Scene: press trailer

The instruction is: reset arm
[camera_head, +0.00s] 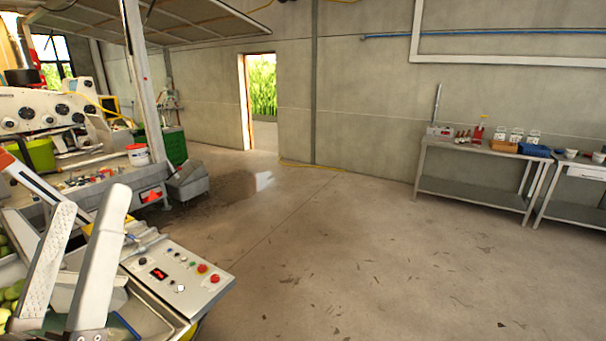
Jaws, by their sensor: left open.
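My left gripper (92,199) is at the lower left, with two pale fingers pointing up and a clear gap between them. It is open and I see nothing held between the fingers. My right gripper is not in view.
A cluttered workbench (151,180) with a red-and-white bucket (138,154) and a green crate (174,146) stand behind the panel. Green fruit (12,292) lies at the left edge. Metal tables (480,183) stand at the right wall. The concrete floor (340,260) between is open, with scattered leaves.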

